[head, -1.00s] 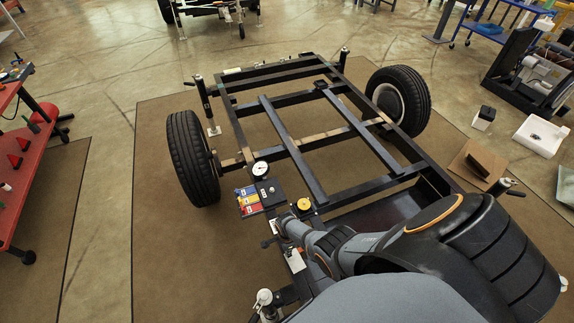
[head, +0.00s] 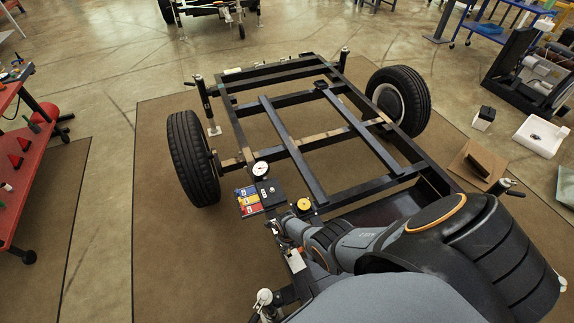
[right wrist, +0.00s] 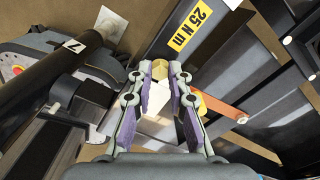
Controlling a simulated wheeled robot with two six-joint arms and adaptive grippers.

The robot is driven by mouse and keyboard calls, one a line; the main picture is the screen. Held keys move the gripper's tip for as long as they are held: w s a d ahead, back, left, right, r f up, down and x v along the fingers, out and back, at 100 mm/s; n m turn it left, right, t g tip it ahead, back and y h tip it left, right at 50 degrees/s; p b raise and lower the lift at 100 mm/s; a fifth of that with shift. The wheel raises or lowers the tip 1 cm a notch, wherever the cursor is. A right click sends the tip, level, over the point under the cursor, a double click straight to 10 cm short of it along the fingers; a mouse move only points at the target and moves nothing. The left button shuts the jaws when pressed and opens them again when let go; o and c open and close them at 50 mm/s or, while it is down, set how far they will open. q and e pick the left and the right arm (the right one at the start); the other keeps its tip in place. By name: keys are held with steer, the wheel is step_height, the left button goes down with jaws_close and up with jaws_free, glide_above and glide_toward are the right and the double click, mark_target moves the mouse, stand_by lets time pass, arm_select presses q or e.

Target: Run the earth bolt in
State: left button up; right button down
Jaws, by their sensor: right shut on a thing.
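A brass-coloured hex bolt head (right wrist: 158,69) shows between the fingertips of my right gripper (right wrist: 160,72) in the right wrist view. The purple-padded fingers are shut on it from both sides. The bolt's shank and its hole are hidden. An orange-brown strap (right wrist: 222,108) runs off to the right from beside the fingers. In the head view my right gripper (head: 280,226) is at the near end of the black trailer frame (head: 290,150), mostly hidden by my own wrist. My left gripper is not in view.
A black bar with a yellow "25 N m" label (right wrist: 191,30) lies just beyond the fingertips. A dark tube (right wrist: 40,75) is at left. A gauge (head: 260,169), coloured label panel (head: 250,200) and yellow round part (head: 304,205) sit near the gripper.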

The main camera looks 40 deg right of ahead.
steer(key=shift+w+d+r+m, duration=0.1)
steer(key=shift+w+m, duration=0.1)
steer(key=shift+m, duration=0.6)
steer(key=shift+w+d+r+m, duration=0.1)
steer(key=shift+w+m, duration=0.05)
steer(key=shift+m, duration=0.65)
steer(key=c, duration=1.3)
jaws_free()
steer(key=shift+s, duration=0.15)
steer(key=shift+o, duration=0.2)
steer(key=shift+a+f, duration=0.1)
steer(key=shift+s, duration=0.15)
